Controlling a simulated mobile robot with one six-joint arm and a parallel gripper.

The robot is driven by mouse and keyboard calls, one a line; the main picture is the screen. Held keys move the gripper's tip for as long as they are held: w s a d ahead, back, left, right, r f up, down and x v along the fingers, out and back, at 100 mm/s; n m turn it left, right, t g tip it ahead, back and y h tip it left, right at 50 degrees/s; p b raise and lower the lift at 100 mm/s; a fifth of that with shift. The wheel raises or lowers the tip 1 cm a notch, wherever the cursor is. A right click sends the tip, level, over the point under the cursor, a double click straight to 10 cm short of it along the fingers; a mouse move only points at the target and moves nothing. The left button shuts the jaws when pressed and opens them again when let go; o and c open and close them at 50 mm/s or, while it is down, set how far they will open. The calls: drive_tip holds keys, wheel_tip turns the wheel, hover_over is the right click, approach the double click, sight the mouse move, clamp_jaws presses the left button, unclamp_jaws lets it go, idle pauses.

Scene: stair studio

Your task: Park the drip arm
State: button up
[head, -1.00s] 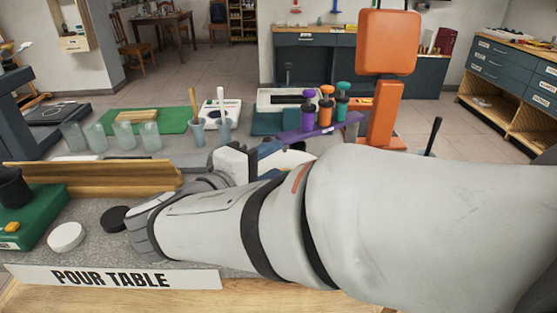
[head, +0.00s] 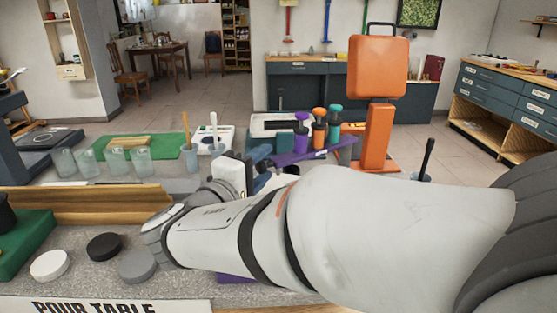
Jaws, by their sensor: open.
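A long purple bar (head: 312,153) slants across the far part of the table, just beyond my gripper. It may be the drip arm, but I cannot tell for sure. Bottles with purple (head: 301,138), orange (head: 319,127) and teal (head: 335,124) colours stand at it; I cannot tell whether they rest on it. My gripper (head: 268,176) is open, near the left end of the bar. My arm and wrist partly hide the jaws, and nothing shows between them. I cannot tell whether they touch the bar.
An orange stand with a panel (head: 377,66) rises right of the bar. Several cups (head: 114,159) stand left, by a green mat (head: 165,147). A wooden ledge (head: 85,202) runs in front of them. White (head: 50,265), black (head: 104,247) and grey (head: 138,266) discs lie nearer.

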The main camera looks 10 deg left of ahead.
drive_tip(key=shift+c, duration=0.3)
clamp_jaws()
idle(0.3)
